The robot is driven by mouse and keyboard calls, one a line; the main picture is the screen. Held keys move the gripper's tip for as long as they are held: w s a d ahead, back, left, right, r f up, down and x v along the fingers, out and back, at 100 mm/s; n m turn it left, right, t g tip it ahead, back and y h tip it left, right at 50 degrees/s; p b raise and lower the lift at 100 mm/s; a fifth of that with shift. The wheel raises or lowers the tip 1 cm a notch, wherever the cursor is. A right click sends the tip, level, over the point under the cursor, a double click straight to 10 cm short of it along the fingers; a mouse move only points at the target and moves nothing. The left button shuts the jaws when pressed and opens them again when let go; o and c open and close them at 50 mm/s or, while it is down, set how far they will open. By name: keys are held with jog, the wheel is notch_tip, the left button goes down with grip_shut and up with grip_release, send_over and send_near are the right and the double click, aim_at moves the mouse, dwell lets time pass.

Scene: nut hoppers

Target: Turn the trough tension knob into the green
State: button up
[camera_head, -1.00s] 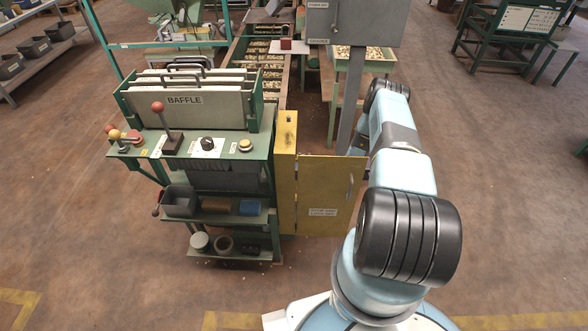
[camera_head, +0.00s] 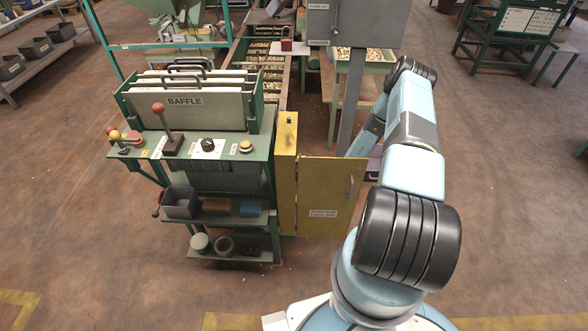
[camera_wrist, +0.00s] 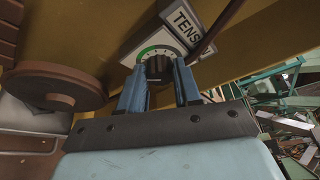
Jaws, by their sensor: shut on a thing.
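In the wrist view, the dark tension knob (camera_wrist: 156,66) sits on a pale dial plate (camera_wrist: 174,38) with a green arc along its upper left edge. A label starting "TENS" is beside it, partly cut off by a cable. My gripper (camera_wrist: 159,69) has its two blue fingers on either side of the knob, shut on it. The knob's pointer is too dark and too small to read against the green. In the head view my arm reaches away past the yellow door, and the gripper, knob and dial are hidden.
In the wrist view, a brown round wheel (camera_wrist: 62,86) lies left of the fingers and a dark cable (camera_wrist: 222,22) runs close on the right. In the head view, an open yellow door (camera_head: 330,196) and a grey box on a post (camera_head: 352,22) stand beside my arm.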

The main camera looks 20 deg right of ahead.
jog(key=shift+w+d+r+m+g, duration=0.15)
jog(key=shift+m+g, duration=0.4)
jog(key=shift+m, duration=0.3)
jog(key=shift+w+d+r+m+g, duration=0.1)
jog(key=shift+m+g, duration=0.5)
jog(key=shift+m, duration=0.2)
jog(key=shift+w+d+r+m+g, duration=0.15)
jog(key=shift+m+g, duration=0.4)
jog(key=shift+m, duration=0.3)
jog(key=shift+a, duration=0.1)
jog(key=shift+w, duration=0.1)
jog(key=o, duration=0.8)
jog(key=v, duration=1.3)
jog(key=shift+s, duration=0.35)
